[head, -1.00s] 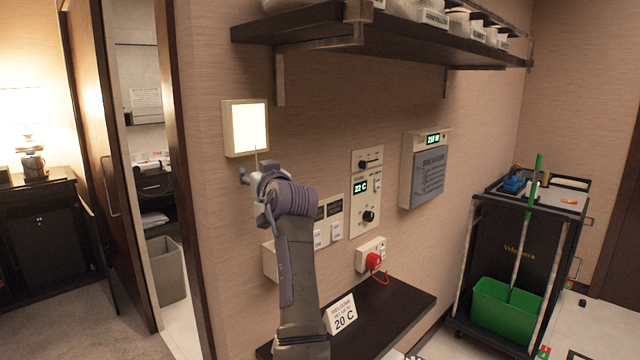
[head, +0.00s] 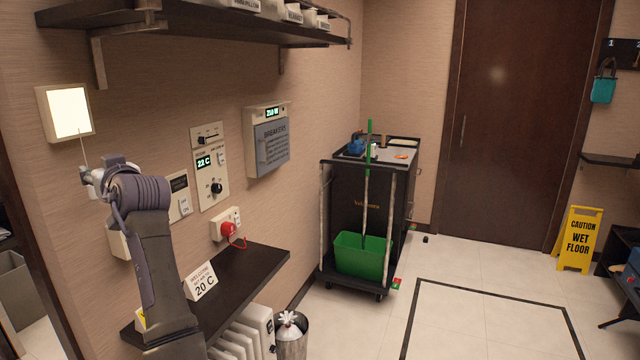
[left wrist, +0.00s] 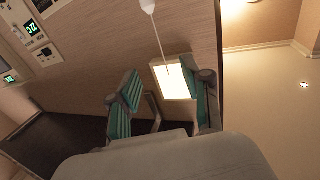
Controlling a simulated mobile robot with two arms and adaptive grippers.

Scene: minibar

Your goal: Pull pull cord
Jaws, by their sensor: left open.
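The pull cord (head: 83,147) is a thin line hanging from the lower part of a lit square wall lamp (head: 68,112) at the left of the head view. In the left wrist view the cord (left wrist: 158,38) runs from the lamp (left wrist: 172,82) to a white bell-shaped pull (left wrist: 148,6) at the top edge. My left gripper (head: 92,176) is open just below the lamp, close to the cord. Its two teal-padded fingers (left wrist: 168,103) are apart, with the lamp seen between them. The cord's lower end is hidden or too small to see in the head view. My right gripper is not in view.
A dark wall shelf (head: 220,22) juts out above. A thermostat panel (head: 208,165), a breaker box (head: 267,140) and a red plug (head: 228,229) are on the wall. A dark ledge (head: 250,275) lies below. A cleaning cart (head: 345,190) stands right; open floor lies beyond.

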